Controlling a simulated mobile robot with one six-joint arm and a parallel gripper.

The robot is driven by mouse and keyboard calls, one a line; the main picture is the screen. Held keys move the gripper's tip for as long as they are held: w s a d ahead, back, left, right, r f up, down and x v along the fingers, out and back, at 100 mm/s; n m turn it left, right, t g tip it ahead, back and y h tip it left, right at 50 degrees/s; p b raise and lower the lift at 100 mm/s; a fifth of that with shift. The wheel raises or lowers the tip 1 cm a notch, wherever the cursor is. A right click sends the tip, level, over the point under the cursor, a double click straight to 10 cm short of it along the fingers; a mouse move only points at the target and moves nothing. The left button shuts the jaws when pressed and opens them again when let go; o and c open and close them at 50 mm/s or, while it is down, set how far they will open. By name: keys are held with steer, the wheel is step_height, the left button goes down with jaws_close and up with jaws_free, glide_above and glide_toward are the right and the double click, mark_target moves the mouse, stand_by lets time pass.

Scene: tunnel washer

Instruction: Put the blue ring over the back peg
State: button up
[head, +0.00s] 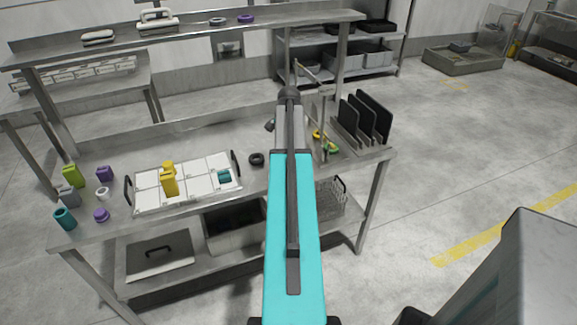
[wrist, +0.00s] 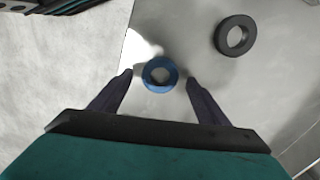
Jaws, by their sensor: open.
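The blue ring (wrist: 160,64) lies flat on the steel table in the wrist view, its hole facing up. My gripper (wrist: 159,77) is open, with one fingertip on each side of the ring and a gap on both sides. How high the fingertips are above the table is hard to tell. In the head view my arm hides the gripper and this ring. No peg shows in the wrist view. In the head view yellow pieces (head: 318,135) stand just right of my arm, partly covered; I cannot make out the back peg there.
A black ring (wrist: 220,37) lies to the upper right of the blue one; it also shows in the head view (head: 250,159). A white compartment tray (head: 150,200) is left of it. Black upright panels (head: 372,118) stand at the right. Small coloured parts (head: 103,174) lie at the far left.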

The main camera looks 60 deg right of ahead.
steer(key=shift+f, duration=0.7)
steer(key=c, duration=1.2)
steer(key=shift+r, duration=0.1)
steer(key=shift+r+b, duration=0.5)
steer(key=shift+r, duration=1.2)
steer(key=s+a+r+b, duration=0.1)
steer(key=s+a+b, duration=0.1)
steer(key=s+a, duration=0.7)
steer(key=a, duration=0.4)
steer(key=shift+s+r, duration=0.15)
steer(key=shift+r, duration=0.05)
